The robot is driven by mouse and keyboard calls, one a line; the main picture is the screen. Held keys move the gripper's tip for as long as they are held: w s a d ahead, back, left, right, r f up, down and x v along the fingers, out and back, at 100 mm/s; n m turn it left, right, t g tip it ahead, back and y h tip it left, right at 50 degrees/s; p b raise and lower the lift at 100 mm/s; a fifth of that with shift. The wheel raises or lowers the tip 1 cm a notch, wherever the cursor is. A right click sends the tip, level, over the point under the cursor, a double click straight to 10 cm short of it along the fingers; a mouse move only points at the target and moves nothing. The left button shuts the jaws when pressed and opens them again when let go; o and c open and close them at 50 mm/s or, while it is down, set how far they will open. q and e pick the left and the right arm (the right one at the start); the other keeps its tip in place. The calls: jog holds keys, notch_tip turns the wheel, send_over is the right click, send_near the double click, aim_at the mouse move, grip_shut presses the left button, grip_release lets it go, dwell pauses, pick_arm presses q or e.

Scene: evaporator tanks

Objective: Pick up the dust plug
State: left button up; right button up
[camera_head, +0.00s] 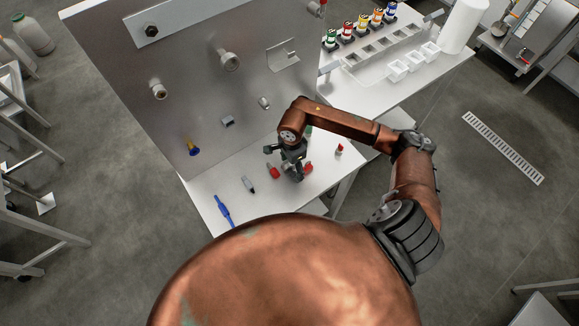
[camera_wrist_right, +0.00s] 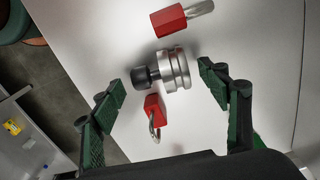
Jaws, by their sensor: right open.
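In the right wrist view a silver, ribbed round piece with a black end, which looks like the dust plug (camera_wrist_right: 174,70), lies on the white bench top. My right gripper (camera_wrist_right: 165,85) is open, with one finger on each side of the plug and no visible grip on it. In the head view my right gripper (camera_head: 293,168) points down low over the bench and mostly hides the plug. My left gripper is not in view.
Red padlocks (camera_wrist_right: 169,20) and (camera_wrist_right: 155,109) lie close on both sides of the plug. A blue tool (camera_head: 223,210), a dark marker-like item (camera_head: 248,184) and a small red-topped item (camera_head: 339,150) lie on the bench (camera_head: 300,197). A metal panel (camera_head: 175,95) stands behind.

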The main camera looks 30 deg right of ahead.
jog(key=shift+f, duration=0.8)
jog(key=shift+c, duration=0.3)
jog(key=c, duration=1.5)
jog(key=shift+r, duration=0.15)
